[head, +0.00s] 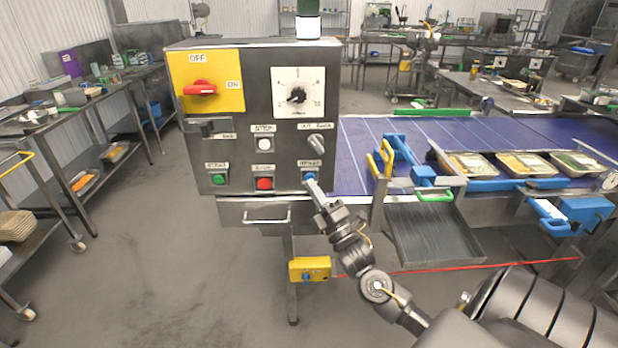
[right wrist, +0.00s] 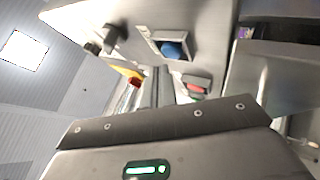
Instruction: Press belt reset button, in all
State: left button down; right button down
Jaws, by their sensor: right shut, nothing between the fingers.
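The control box (head: 238,150) stands left of the belt. Its blue reset button (head: 310,176) is at the lower right of the panel, under a small label. The button also shows in the right wrist view (right wrist: 174,50), in a pale square frame. My right gripper (head: 313,184) is shut and empty, with its tips just below the blue button. In the head view the tips overlap the button's lower edge; I cannot tell whether they touch it. A red button (head: 264,184) and a green button (head: 218,180) sit to the left. My left gripper is not in view.
The blue belt (head: 350,150) runs right from the box. Filled trays (head: 470,166) stand by blue and yellow guides. A metal chute (head: 435,232) and a yellow box (head: 310,269) with a red cord are lower down.

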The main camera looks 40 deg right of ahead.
jog(key=shift+s+a+p, duration=0.5)
jog(key=shift+s+a, duration=0.25)
jog(key=shift+s, duration=0.25)
jog(key=shift+s+a+p, duration=0.45)
jog(key=shift+s+a, duration=0.3)
jog(key=shift+s, duration=0.2)
